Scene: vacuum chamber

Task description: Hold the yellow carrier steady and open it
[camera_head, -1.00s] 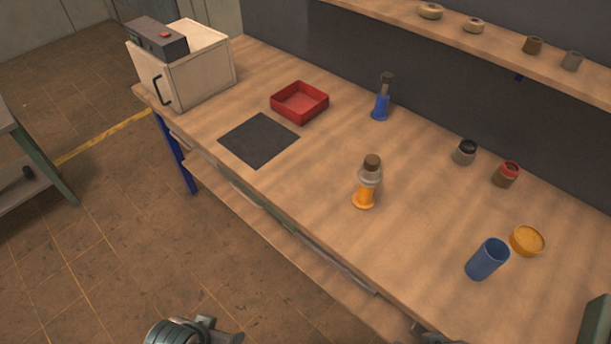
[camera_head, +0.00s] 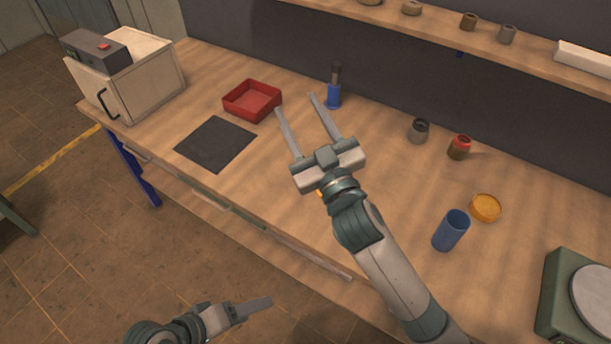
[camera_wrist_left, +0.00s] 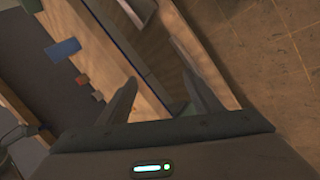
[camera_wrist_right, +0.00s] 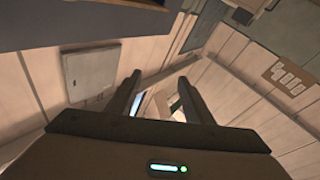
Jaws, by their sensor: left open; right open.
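The yellow carrier (camera_head: 319,193) stands on the workbench, almost wholly hidden behind my right gripper in the head view. Only a sliver of its orange-yellow part shows. My right gripper (camera_head: 295,103) is open and empty, held over the bench between the camera and the carrier. My left gripper (camera_head: 262,306) is low, in front of the bench edge, over the floor. Its fingers (camera_wrist_left: 155,92) are apart and empty in the left wrist view.
A similar blue carrier (camera_head: 334,95), a red tray (camera_head: 237,108), a dark mat (camera_head: 215,144) and a white box (camera_head: 150,82) are on the bench.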

